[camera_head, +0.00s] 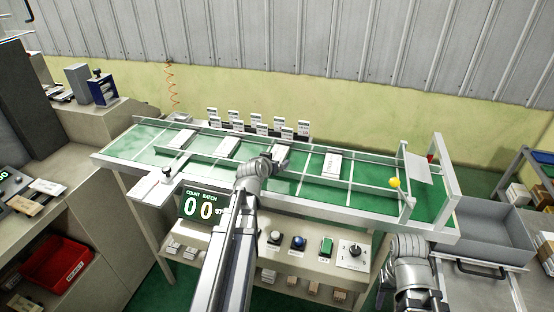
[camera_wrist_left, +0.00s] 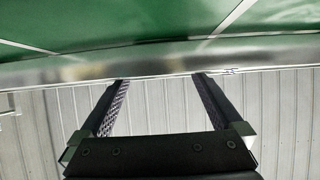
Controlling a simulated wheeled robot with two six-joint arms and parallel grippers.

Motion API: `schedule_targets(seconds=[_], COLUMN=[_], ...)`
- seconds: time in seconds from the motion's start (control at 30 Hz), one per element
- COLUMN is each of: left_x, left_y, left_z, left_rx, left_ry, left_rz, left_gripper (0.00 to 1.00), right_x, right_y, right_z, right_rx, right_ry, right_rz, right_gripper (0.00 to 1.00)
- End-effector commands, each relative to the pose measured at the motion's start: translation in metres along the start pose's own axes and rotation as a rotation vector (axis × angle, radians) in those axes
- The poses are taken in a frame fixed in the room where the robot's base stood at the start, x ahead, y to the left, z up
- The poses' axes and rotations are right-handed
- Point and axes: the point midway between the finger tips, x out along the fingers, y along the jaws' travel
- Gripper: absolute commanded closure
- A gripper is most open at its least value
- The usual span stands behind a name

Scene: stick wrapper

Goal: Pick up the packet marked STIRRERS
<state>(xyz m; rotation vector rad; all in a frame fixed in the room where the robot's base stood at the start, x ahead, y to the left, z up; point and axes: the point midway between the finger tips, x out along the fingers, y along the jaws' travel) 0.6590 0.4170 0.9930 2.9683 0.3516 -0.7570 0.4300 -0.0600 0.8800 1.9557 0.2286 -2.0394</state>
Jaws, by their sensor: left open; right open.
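Several white packets lie on the green conveyor, including a far-left packet (camera_head: 182,139), a second packet (camera_head: 227,148), a packet partly behind my left wrist (camera_head: 282,151) and a packet further right (camera_head: 332,165). Their print is too small to read, so I cannot tell which is marked STIRRERS. My left gripper (camera_head: 276,162) is over the conveyor's near side, close to the third packet. In the left wrist view, the left gripper (camera_wrist_left: 159,79) has its fingers apart with nothing between them; no packet shows there. My right arm is folded at lower right; its fingers do not show.
Metal rails (camera_head: 300,176) run along the conveyor (camera_head: 360,198). Small label cards (camera_head: 237,126) stand behind it. A crossbar gate with a yellow ball (camera_head: 395,183) stands at right. A counter display (camera_head: 203,207) and buttons (camera_head: 298,243) are in front. A grey bin (camera_head: 490,245) is at right.

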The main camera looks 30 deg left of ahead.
Motion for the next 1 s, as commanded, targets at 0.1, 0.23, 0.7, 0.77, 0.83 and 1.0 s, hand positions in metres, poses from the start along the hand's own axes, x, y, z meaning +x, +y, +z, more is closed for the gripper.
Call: schedule_targets(seconds=[0.1, 0.23, 0.7, 0.77, 0.83, 1.0], left_x=[0.015, 0.036, 0.048, 0.048, 0.048, 0.048], left_y=[-0.002, -0.005, -0.004, -0.004, -0.004, -0.004], left_z=[-0.003, -0.007, -0.007, -0.007, -0.007, -0.007], left_rx=[0.000, 0.001, 0.000, 0.000, 0.000, 0.000], left_ry=[0.000, 0.000, 0.000, 0.000, 0.000, 0.000], left_rz=[0.000, 0.000, 0.000, 0.000, 0.000, 0.000], left_gripper=[0.00, 0.00, 0.12, 0.19, 0.27, 0.46], right_x=[0.004, 0.011, 0.017, 0.017, 0.017, 0.017], right_y=[0.000, -0.001, -0.002, -0.002, -0.002, -0.002], right_z=[0.000, -0.001, -0.001, -0.001, -0.001, -0.001], right_rx=[0.000, 0.000, 0.000, 0.000, 0.000, 0.000], right_ry=[0.000, 0.000, 0.000, 0.000, 0.000, 0.000], right_rz=[0.000, 0.000, 0.000, 0.000, 0.000, 0.000], right_gripper=[0.50, 0.50, 0.50, 0.50, 0.50, 0.50])
